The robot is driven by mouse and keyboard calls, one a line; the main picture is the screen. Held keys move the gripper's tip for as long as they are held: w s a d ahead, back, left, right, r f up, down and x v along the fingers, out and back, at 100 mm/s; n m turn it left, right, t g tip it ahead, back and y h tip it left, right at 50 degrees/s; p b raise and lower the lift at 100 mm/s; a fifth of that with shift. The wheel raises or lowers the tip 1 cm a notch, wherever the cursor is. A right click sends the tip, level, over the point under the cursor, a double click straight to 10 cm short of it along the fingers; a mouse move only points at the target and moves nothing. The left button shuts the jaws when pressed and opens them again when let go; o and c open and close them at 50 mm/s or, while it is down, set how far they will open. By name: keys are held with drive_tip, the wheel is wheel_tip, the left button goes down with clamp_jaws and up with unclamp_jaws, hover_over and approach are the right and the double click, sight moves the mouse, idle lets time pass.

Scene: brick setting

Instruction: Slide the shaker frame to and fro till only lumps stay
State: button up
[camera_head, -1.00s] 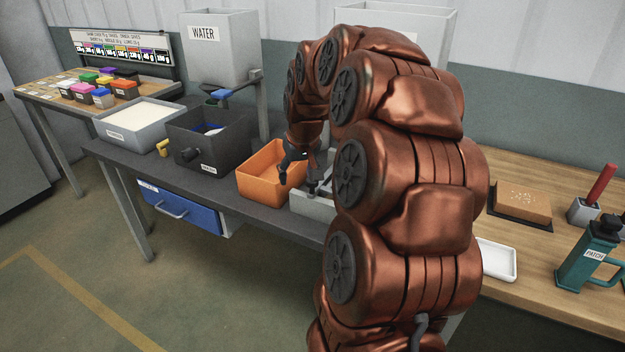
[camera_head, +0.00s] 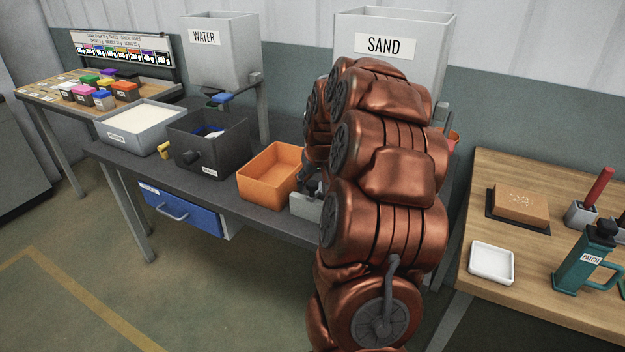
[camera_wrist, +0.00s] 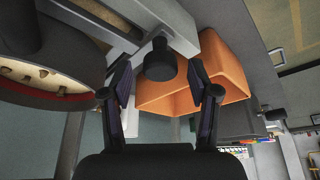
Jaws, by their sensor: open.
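In the wrist view, my gripper (camera_wrist: 160,84) is open. Its two dark fingers stand apart on either side of a black knob (camera_wrist: 160,58), which is fixed to a pale grey frame (camera_wrist: 172,22). I cannot tell whether the fingers touch the knob. In the head view, the grey box (camera_head: 304,207) beside the orange bin shows only in part. My gripper (camera_head: 311,180) is there, mostly hidden by my arm.
The orange bin (camera_head: 268,193) is close beside my gripper, also in the wrist view (camera_wrist: 222,62). A dark bin (camera_head: 225,157) and the water hopper (camera_head: 222,60) stand left, the sand hopper (camera_head: 425,60) behind my arm. A white tray (camera_head: 491,280) lies on the right table.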

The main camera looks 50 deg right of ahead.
drive_tip(key=shift+f, duration=0.2)
drive_tip(key=shift+c, duration=0.3)
clamp_jaws()
